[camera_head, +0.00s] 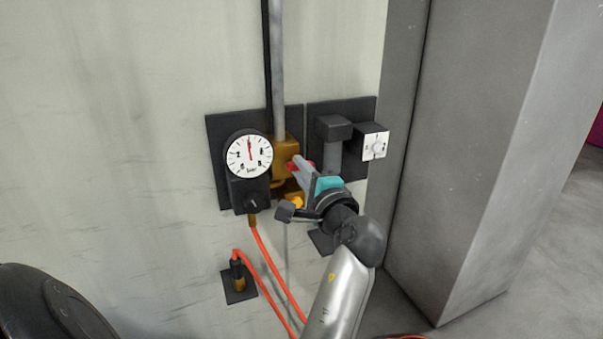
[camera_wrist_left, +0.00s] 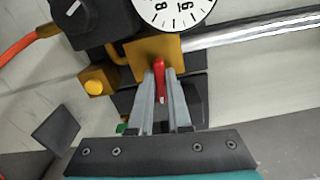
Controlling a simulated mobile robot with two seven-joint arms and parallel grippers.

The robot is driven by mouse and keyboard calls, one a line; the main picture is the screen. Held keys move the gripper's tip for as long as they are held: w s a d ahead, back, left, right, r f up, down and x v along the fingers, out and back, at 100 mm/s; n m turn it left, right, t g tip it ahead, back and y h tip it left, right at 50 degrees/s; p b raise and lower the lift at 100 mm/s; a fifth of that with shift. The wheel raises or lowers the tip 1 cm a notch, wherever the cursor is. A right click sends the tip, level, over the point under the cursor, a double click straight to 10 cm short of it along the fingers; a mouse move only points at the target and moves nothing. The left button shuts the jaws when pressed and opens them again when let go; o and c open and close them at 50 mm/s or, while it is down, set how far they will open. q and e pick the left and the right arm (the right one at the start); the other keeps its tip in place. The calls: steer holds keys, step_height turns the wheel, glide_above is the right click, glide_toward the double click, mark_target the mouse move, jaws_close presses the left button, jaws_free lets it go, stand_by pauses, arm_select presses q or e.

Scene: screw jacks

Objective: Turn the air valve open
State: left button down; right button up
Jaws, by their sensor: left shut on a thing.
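The air valve's brass body (camera_head: 284,158) sits on a dark wall plate, at the foot of a vertical grey pipe. In the left wrist view the brass body (camera_wrist_left: 148,50) is at the top centre, with its red handle (camera_wrist_left: 159,72) pointing toward my gripper. My left gripper (camera_head: 297,164) is at the valve, and its two fingers are closed on the red handle, one on each side. In the head view only a bit of red shows beside the fingers; the rest of the handle is hidden. My right gripper is not in view.
A round white gauge (camera_head: 249,155) with a red needle pointing up is left of the valve, above a black knob housing (camera_head: 251,194). An orange hose (camera_head: 270,262) hangs below. A white dial box (camera_head: 375,145) and a grey pillar (camera_head: 470,150) stand to the right.

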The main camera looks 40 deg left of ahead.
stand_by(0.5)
arm_select(q)
steer(key=c, duration=0.9)
jaws_free()
steer(key=shift+o, duration=0.2)
